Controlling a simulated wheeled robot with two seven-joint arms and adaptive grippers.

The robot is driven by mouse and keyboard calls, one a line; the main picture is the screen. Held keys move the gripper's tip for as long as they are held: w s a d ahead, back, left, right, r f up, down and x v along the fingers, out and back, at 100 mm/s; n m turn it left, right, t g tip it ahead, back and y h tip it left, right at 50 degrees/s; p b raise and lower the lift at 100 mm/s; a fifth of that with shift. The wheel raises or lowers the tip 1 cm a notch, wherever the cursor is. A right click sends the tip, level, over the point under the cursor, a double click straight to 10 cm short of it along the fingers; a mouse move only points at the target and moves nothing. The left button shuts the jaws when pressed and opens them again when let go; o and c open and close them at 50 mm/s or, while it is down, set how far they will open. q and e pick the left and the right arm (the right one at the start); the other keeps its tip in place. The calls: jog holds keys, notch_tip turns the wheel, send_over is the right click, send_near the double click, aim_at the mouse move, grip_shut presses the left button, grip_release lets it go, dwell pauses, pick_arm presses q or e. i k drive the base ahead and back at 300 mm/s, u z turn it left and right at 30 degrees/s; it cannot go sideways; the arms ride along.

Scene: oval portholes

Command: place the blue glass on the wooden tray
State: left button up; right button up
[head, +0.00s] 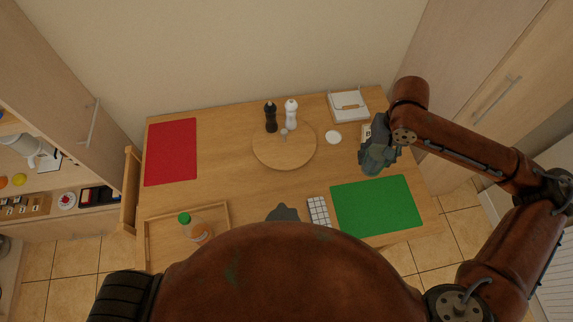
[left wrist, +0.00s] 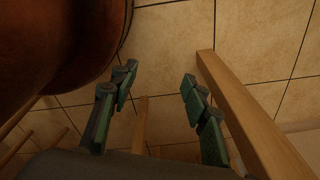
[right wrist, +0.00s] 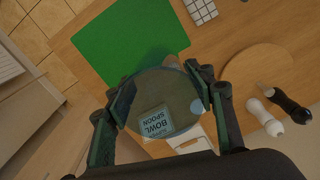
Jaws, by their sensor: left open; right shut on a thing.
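The blue glass (right wrist: 150,88) shows in the right wrist view as a round, see-through, blue-grey vessel seen from above. My right gripper (right wrist: 160,84) has its fingers on both sides of it and is shut on it. In the head view my right gripper (head: 378,152) is over the right side of the table, behind the green mat; I cannot make out the glass there. The wooden tray (head: 187,208) is at the table's front left, partly hidden by my body. My left gripper (left wrist: 158,82) is open and empty, with floor tiles and wooden legs beyond it.
A juice bottle with a green cap (head: 195,228) stands in the tray. A round board (head: 284,152) is at the table's middle, near dark (head: 270,117) and white (head: 291,114) mills. Red (head: 171,152) and green (head: 376,206) mats lie flat. A keyboard (head: 318,211) is at the front.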

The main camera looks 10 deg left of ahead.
aim_at(172, 245)
jog(key=k, duration=0.35)
jog(key=u, duration=2.75)
jog(key=i, duration=0.15)
jog(key=u, duration=0.05)
